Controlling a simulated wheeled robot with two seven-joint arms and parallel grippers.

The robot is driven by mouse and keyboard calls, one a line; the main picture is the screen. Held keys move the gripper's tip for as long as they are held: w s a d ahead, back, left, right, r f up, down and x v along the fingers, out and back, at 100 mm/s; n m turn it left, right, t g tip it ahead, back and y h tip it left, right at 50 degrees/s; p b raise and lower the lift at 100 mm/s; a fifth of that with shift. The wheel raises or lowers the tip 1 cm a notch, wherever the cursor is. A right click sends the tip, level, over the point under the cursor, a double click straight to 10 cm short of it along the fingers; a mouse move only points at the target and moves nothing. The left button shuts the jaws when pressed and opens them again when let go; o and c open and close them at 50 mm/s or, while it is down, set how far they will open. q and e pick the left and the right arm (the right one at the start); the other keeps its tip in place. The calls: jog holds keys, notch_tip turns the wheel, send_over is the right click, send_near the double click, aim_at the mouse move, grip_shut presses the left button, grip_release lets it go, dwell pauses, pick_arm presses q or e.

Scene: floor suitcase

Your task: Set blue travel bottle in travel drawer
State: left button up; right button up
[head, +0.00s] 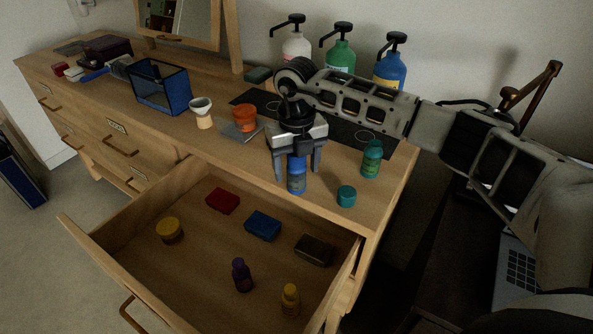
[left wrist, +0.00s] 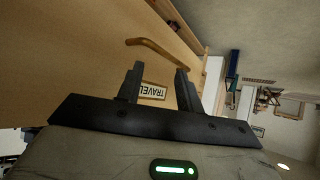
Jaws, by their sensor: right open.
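The small blue travel bottle (head: 297,182) stands upright on the dresser top near its front edge. My right gripper (head: 296,172) points down over it with open jaws, one finger on each side of the bottle; contact cannot be told. The travel drawer (head: 130,262) is pulled out below and in front. In the left wrist view its front shows a TRAVEL label (left wrist: 153,91) and a curved handle (left wrist: 165,47). My left gripper (left wrist: 158,85) is open and empty, its fingers apart before that front; it is outside the head view.
The drawer holds a yellow round tin (head: 169,231), red (head: 223,201), blue (head: 262,226) and dark (head: 314,250) blocks, a purple bottle (head: 242,275) and a yellow bottle (head: 290,300). A green bottle (head: 372,160) and teal jar (head: 346,196) stand right of my right gripper. Bare drawer floor lies between items.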

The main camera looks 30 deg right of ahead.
jog(key=shift+f, duration=0.15)
jog(key=shift+c, duration=0.3)
jog(key=c, duration=1.1)
